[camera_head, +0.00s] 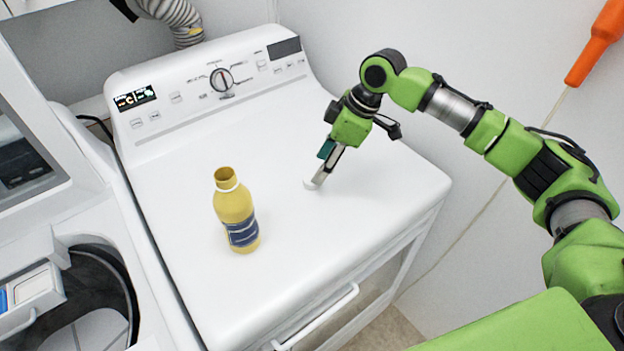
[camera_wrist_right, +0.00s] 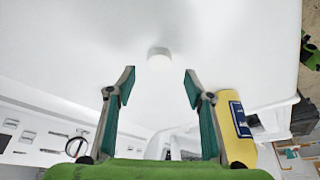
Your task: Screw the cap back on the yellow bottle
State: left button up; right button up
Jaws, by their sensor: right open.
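The yellow bottle (camera_head: 234,212) with a blue label stands upright and uncapped on the white machine's top. It also shows at the right of the right wrist view (camera_wrist_right: 238,122), beside a finger. The small white cap (camera_head: 309,184) lies on the same surface, to the right of the bottle. In the right wrist view the cap (camera_wrist_right: 159,58) is centred just beyond the fingertips. My right gripper (camera_head: 322,176) points down at the cap and is open and empty, its fingers (camera_wrist_right: 159,84) spread wide. My left gripper is not in view.
The white machine's top (camera_head: 365,215) is otherwise clear. Its control panel (camera_head: 205,92) rises at the back. An orange-handled tool (camera_head: 597,42) leans at the right wall.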

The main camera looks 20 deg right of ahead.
jog(key=shift+a+f+p, duration=0.2)
jog(key=shift+f+p, duration=0.2)
jog(key=shift+f, duration=0.05)
jog(key=p+x, duration=0.1)
jog(key=x, duration=0.2)
jog(key=shift+w+a+f, duration=0.1)
jog(key=shift+w+f, duration=0.1)
jog(key=shift+f, duration=0.05)
jog(key=shift+a+f, duration=0.1)
jog(key=shift+f, duration=0.25)
jog(key=c, duration=0.8)
